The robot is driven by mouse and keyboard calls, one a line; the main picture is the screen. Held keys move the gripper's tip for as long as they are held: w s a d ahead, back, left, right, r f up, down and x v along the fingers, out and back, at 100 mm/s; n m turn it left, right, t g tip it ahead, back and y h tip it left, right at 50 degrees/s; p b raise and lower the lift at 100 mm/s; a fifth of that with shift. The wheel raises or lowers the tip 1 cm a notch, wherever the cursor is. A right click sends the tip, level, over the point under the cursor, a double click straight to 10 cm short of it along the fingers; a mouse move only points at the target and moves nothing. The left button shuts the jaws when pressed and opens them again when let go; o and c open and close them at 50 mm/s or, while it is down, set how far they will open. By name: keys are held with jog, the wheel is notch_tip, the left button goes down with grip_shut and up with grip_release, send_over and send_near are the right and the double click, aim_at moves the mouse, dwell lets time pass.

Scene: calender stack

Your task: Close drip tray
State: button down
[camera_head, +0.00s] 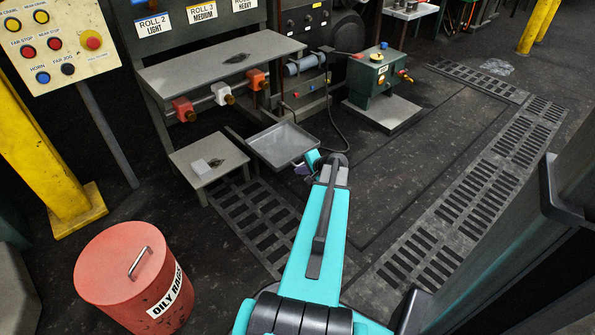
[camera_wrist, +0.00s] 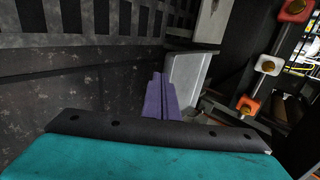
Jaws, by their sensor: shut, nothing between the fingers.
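The drip tray (camera_head: 283,143) is a shallow grey metal pan with a raised rim. It sticks out from the low part of the machine, below the shelf with the valves. In the wrist view the tray (camera_wrist: 187,82) is a pale grey panel just beyond the fingers. My gripper (camera_head: 304,169) is at the tray's near right corner in the head view, partly hidden by my own arm. In the wrist view its purple fingers (camera_wrist: 160,97) are together and empty, overlapping the tray's edge. I cannot tell whether they touch it.
A small grey stand (camera_head: 207,160) is left of the tray. Red, white and orange valves (camera_head: 220,93) hang above. A green pump box (camera_head: 376,76) is to the right. A red oily-rags bin (camera_head: 120,265) stands front left. Open floor (camera_head: 410,150) lies right.

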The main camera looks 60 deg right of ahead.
aim_at(280, 168)
jog(key=shift+w+d+r+b+x, duration=0.1)
jog(key=shift+w+r+b+x, duration=0.45)
jog(key=shift+x, duration=1.4)
jog(key=shift+w+d+r+b+x, duration=0.15)
jog(key=shift+b+x, duration=0.85)
jog(key=shift+x, duration=0.9)
jog(key=shift+w+r+b+x, duration=0.3)
jog(key=shift+b+x, duration=0.45)
jog(key=shift+x, duration=1.2)
jog(key=shift+w, duration=0.1)
